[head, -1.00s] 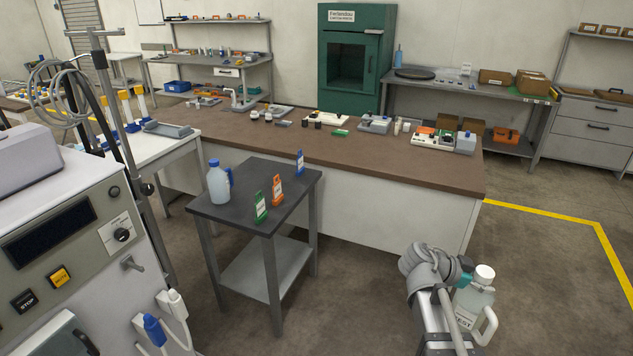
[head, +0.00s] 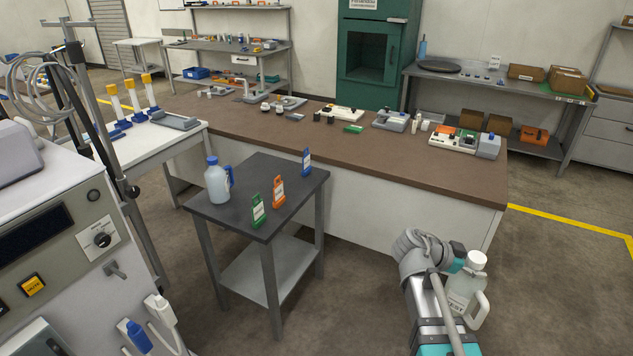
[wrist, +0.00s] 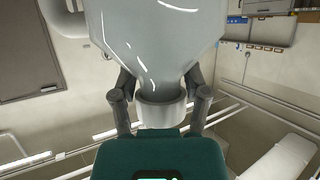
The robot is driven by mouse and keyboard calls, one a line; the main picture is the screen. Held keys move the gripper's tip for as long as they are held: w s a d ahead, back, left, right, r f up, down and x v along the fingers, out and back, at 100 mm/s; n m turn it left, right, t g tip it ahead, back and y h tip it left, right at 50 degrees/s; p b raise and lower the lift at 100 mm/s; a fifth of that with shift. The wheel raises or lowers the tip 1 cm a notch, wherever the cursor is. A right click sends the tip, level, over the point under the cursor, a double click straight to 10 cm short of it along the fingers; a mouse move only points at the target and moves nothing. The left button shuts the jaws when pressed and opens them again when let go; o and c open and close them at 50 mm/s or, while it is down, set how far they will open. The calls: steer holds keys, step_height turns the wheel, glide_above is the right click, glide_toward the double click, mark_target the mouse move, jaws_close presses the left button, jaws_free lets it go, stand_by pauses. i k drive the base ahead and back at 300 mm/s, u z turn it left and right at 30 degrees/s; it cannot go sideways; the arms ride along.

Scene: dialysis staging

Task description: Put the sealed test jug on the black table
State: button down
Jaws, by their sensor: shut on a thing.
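The sealed test jug (head: 465,296) is pale and translucent, with a white cap and a side handle. It hangs upright from my gripper (head: 462,262) at the lower right of the head view. In the wrist view the jug body (wrist: 160,45) fills the upper middle, and the fingers of my gripper (wrist: 163,105) close around its neck and cap. The black table (head: 262,218) stands left of my gripper, with a clear gap between. A blue-capped jug (head: 218,184) stands on its left part.
A long brown-topped bench (head: 430,172) runs behind the black table with several devices on it. A grey machine (head: 60,255) and a pole stand at the left. Open floor (head: 360,290) lies between the black table and my arm. The middle of the tabletop is bare.

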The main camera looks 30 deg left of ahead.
mark_target(261, 191)
steer(key=u, duration=0.35)
steer(key=i, duration=0.85)
steer(key=u, duration=1)
steer(key=i, duration=0.65)
steer(key=u, duration=0.4)
steer(key=k, duration=0.9)
steer(key=u, duration=0.1)
